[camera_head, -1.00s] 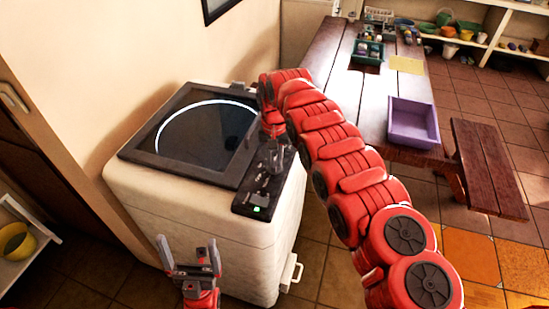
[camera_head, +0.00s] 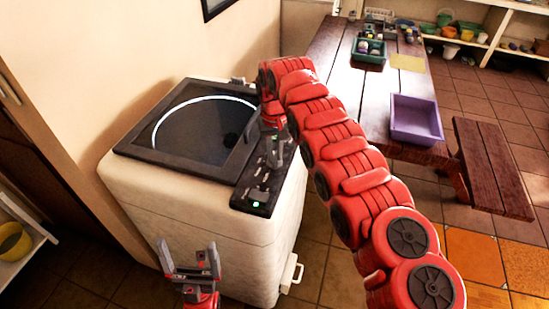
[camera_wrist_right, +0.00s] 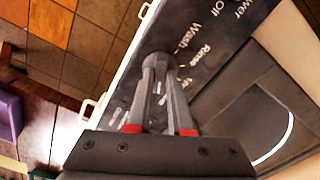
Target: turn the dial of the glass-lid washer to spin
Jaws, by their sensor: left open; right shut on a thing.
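The white washer (camera_head: 200,225) with a dark-framed glass lid (camera_head: 185,135) stands against the wall, its lid down. Its dark control panel (camera_head: 254,199) runs along the right edge of the top, with a small green light near the front. The right wrist view shows printed words on the panel, "Wash" and "Rinse" among them. My right gripper (camera_wrist_right: 157,85) is over the panel, its fingers shut on the grey dial (camera_wrist_right: 160,61). The dial's pointer is not clear, so its setting cannot be told. My left gripper (camera_head: 189,257) is open and empty in front of the washer.
A wooden table (camera_head: 345,100) holds a purple bin (camera_head: 415,120) and a green crate (camera_head: 369,51). A wooden bench (camera_head: 490,165) stands to its right. A low shelf with a yellow pot (camera_head: 12,241) is at far left. Tiled floor is clear right of the washer.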

